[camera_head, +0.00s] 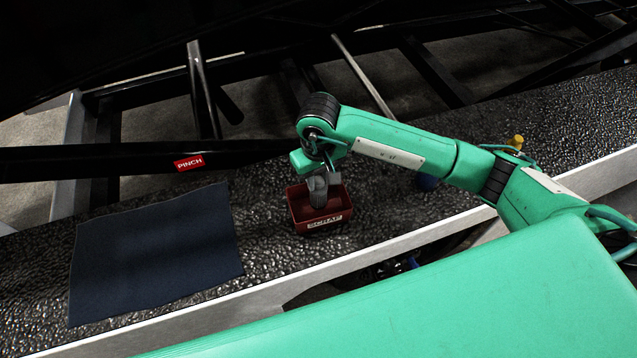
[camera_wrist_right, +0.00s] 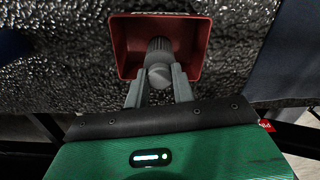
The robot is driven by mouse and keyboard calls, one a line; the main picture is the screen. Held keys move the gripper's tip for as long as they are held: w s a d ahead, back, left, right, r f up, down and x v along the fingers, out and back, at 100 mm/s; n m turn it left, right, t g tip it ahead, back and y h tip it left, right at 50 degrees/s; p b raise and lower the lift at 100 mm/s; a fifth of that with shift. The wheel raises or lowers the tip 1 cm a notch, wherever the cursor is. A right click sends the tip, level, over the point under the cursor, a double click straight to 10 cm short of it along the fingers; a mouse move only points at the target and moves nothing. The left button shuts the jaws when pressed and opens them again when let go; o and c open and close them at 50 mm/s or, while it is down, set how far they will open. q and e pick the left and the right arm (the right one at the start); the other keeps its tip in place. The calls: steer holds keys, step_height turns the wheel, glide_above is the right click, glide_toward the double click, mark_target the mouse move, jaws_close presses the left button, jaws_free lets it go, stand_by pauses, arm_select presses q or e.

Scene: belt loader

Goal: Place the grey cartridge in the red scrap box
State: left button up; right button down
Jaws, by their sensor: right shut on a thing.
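The red scrap box (camera_head: 325,223) with a "SCRAP" label sits on the dark textured surface in the middle of the head view. It also fills the upper middle of the right wrist view (camera_wrist_right: 124,50). My right gripper (camera_head: 318,192) reaches down over the box. In the right wrist view its two grey fingers (camera_wrist_right: 160,82) are shut on the grey cartridge (camera_wrist_right: 160,58), which is ribbed and round. The cartridge appears within the outline of the box opening; I cannot tell whether it touches the floor. My left gripper is not in view.
A dark blue mat (camera_head: 155,255) lies on the surface left of the box. A black bar with a red "PINCH" label (camera_head: 189,163) runs behind. A pale metal edge (camera_head: 400,243) borders the front.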

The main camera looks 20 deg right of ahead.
mark_target(318, 193)
step_height(318, 193, down, 3)
steer(key=shift+s+p, duration=0.1)
steer(key=shift+p, duration=0.4)
steer(key=shift+f, duration=0.35)
steer(key=shift+f, duration=0.1)
steer(key=shift+f, duration=0.1)
steer(key=c, duration=1.2)
jaws_free()
steer(key=shift+o, duration=0.2)
